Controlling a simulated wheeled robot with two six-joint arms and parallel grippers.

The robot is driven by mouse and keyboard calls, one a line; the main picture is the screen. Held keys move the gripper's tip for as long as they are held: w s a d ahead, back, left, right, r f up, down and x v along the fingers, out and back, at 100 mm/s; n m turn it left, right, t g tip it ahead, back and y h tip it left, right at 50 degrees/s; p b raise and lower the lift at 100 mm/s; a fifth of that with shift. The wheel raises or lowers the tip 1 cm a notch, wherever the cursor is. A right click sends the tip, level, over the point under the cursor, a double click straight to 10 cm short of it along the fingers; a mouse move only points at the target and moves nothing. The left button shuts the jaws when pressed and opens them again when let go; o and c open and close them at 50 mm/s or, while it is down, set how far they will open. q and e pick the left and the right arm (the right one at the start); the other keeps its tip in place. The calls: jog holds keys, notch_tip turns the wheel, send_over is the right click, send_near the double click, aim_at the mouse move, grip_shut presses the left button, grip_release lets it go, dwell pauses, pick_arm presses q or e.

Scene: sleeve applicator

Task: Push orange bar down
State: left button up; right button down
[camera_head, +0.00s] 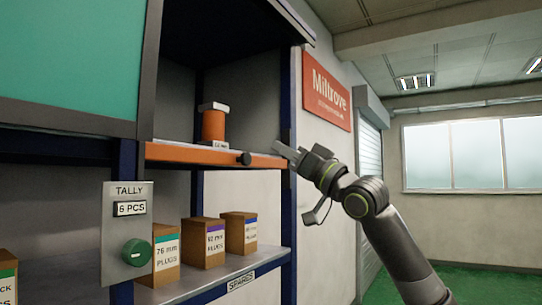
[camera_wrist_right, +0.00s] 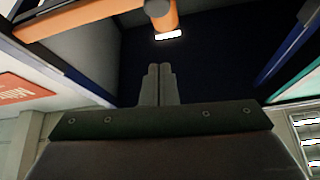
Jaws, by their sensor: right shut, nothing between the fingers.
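The orange bar (camera_head: 200,154) runs level across the front of an open bay in the head view, with a black knob (camera_head: 245,158) near its right end. In the right wrist view the bar (camera_wrist_right: 75,19) slants across the upper left. My right gripper (camera_head: 283,150) is shut and empty at the right end of the bar, beside the blue post. Whether its tips touch the bar or post cannot be told. Its closed fingers (camera_wrist_right: 160,72) point into the dark bay in the wrist view. My left gripper is not in view.
An orange cylinder with a pale top (camera_head: 214,124) stands in the bay behind the bar. Below are a tally panel with a green knob (camera_head: 137,252) and several plug boxes (camera_head: 203,243) on a shelf. A teal panel (camera_head: 70,55) covers the upper left. The room at right is clear.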

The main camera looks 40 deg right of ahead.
jog(key=shift+b+v, duration=0.75)
jog(key=shift+v, duration=0.9)
jog(key=shift+s+r, duration=0.1)
